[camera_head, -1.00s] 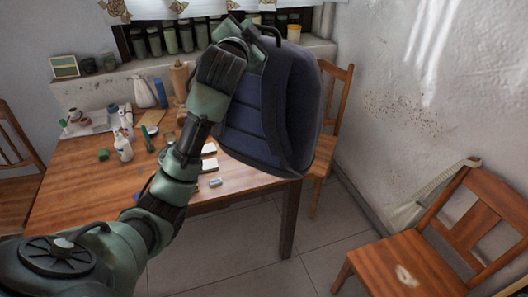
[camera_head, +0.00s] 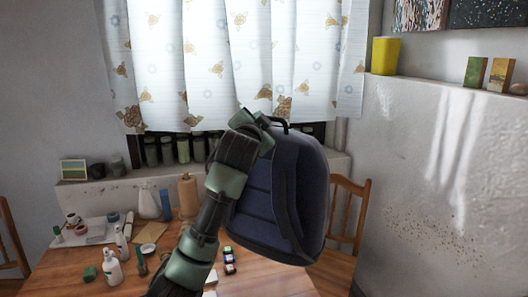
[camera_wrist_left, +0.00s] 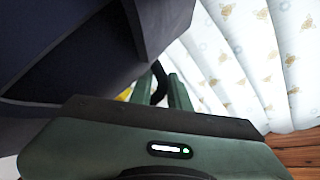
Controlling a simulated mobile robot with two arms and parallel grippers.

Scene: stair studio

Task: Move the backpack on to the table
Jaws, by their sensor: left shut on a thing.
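The dark blue backpack (camera_head: 300,195) hangs upright from my left gripper (camera_head: 265,118), above the right part of the wooden table (camera_head: 265,280). The gripper is shut on the black loop at the backpack's top. In the left wrist view the backpack (camera_wrist_left: 70,45) fills the upper left, and the black loop (camera_wrist_left: 160,85) lies between the fingers of the left gripper (camera_wrist_left: 172,88). The backpack hides part of the table and of the chair behind it. My right gripper is not in view.
A wooden chair (camera_head: 350,205) stands behind the backpack. Several jars line the window sill (camera_head: 130,190). A wall is at the right.

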